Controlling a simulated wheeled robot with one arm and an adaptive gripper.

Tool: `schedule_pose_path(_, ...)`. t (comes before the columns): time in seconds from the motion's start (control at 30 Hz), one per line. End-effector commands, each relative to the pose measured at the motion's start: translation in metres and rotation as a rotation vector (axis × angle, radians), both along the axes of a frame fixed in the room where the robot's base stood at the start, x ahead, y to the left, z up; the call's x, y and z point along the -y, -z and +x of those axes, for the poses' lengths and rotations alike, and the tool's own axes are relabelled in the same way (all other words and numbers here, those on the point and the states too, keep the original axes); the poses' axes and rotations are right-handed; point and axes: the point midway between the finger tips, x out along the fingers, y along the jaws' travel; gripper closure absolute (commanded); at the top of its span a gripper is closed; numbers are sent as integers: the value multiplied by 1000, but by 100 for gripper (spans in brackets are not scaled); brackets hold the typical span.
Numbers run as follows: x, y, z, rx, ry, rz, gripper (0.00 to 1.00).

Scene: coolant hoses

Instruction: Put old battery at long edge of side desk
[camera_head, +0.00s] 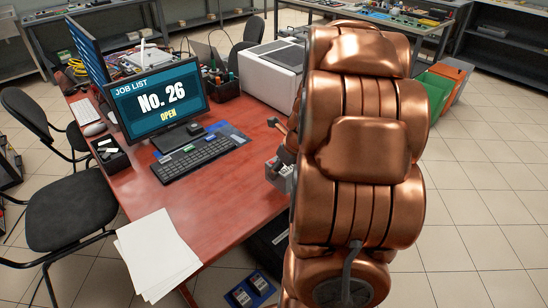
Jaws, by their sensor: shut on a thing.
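My copper arm fills the right middle of the head view and hides much of my gripper (284,145). A part of the gripper shows at the arm's left side, by the right edge of the red desk (215,220). It is shut on a grey boxy object (279,178), partly hidden behind my arm. I cannot tell for certain that this is the old battery, or whether it touches the desk. I cannot tell for certain which desk is the side desk.
The red desk holds a monitor (158,100), a keyboard (192,158), a black pen holder (222,86), a white machine (271,68) and paper sheets (156,255) overhanging the front. Black chairs (68,208) stand left. A blue tray (250,291) lies on the floor. Tiled floor is clear at right.

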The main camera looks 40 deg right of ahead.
Motion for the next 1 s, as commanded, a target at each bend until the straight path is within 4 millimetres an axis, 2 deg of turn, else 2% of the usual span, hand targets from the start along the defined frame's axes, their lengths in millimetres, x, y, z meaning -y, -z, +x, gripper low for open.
schedule_pose_path(1.0,73,8,82,2,0,-3,100)
